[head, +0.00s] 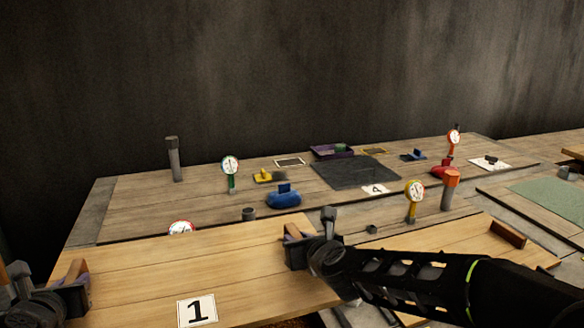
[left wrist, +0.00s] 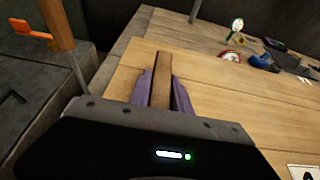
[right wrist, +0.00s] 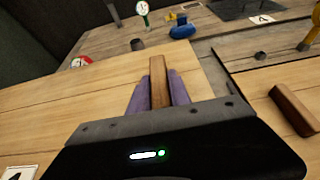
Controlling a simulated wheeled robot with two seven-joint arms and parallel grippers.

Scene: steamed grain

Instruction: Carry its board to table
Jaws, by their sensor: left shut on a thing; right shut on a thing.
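A light wooden board (head: 190,262) with a card numbered 1 lies across the lower left of the head view. It has a brown wooden handle at each end. My left gripper (head: 75,280) is shut on the board's left handle, seen between its purple fingers in the left wrist view (left wrist: 162,80). My right gripper (head: 298,240) is shut on the right handle, seen between the purple fingers in the right wrist view (right wrist: 158,82). The board looks roughly level. A large wooden table (head: 140,205) is behind it; I cannot tell whether the board touches it.
On the table stand several gauges, one green-stemmed (head: 230,168) and one yellow (head: 414,192), a blue object (head: 284,197), a dark mat (head: 352,172) and a purple tray (head: 330,152). Another board with a brown handle (head: 508,233) is at right. An orange-topped post (head: 450,188) stands behind it.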

